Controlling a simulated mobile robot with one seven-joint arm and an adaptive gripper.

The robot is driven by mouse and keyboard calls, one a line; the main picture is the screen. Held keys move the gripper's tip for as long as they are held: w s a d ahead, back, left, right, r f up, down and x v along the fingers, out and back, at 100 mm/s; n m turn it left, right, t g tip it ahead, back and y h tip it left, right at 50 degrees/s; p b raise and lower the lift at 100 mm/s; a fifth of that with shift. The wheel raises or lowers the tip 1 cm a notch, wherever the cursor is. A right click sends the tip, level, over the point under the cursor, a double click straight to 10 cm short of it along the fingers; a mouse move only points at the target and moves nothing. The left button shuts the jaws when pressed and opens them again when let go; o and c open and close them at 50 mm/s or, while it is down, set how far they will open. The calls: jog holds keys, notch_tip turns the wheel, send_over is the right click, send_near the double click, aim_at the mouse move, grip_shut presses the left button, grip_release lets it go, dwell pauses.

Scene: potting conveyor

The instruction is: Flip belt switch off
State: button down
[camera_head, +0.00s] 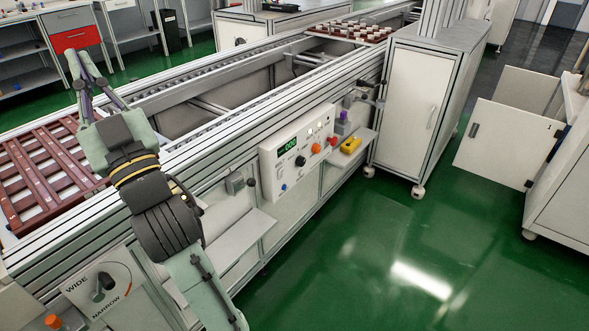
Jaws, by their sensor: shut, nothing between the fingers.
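A white control panel (297,151) is mounted on the near side of the conveyor (240,125). It carries a green-lit display, a black knob (300,161), orange and red buttons and a small lit white lamp. A small grey box (235,183) with a stub is fixed left of the panel. I cannot tell which control is the belt switch or how it is set. My gripper (75,55) is shut and empty at the upper left, over the conveyor's left part, well apart from the panel. My arm crosses the conveyor's near rail.
Reddish-brown slatted trays (45,170) lie on the conveyor at left. A WIDE/NARROW selector (103,283) sits at lower left. A shelf with a yellow item (351,145) is right of the panel. A white cabinet (415,100) stands beyond. The green floor at right is clear.

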jog(key=w+d+f+m+g+h+p, duration=0.1)
jog(key=w+d+f+m+h, duration=0.45)
jog(key=w+d+f, duration=0.55)
jog(key=w+d+f+m+h+p, duration=0.1)
jog(key=w+d+f+m+h, duration=0.3)
jog(key=w+d+f+h, duration=0.6)
jog(key=w+d+f+m, duration=0.1)
jog(key=d+f+m, duration=0.2)
jog(key=f+m, duration=0.3)
jog(key=w+d+f+m, duration=0.1)
jog(key=d+f+m, duration=0.2)
jog(key=f, duration=1.1)
jog(key=w+d+f+m, duration=0.2)
jog(key=d+f+m, duration=0.1)
jog(key=f+m, duration=0.6)
jog(key=shift+f+t, duration=0.4)
jog(key=shift+f, duration=0.25)
jog(key=shift+r+p, duration=0.1)
jog(key=shift+p, duration=0.2)
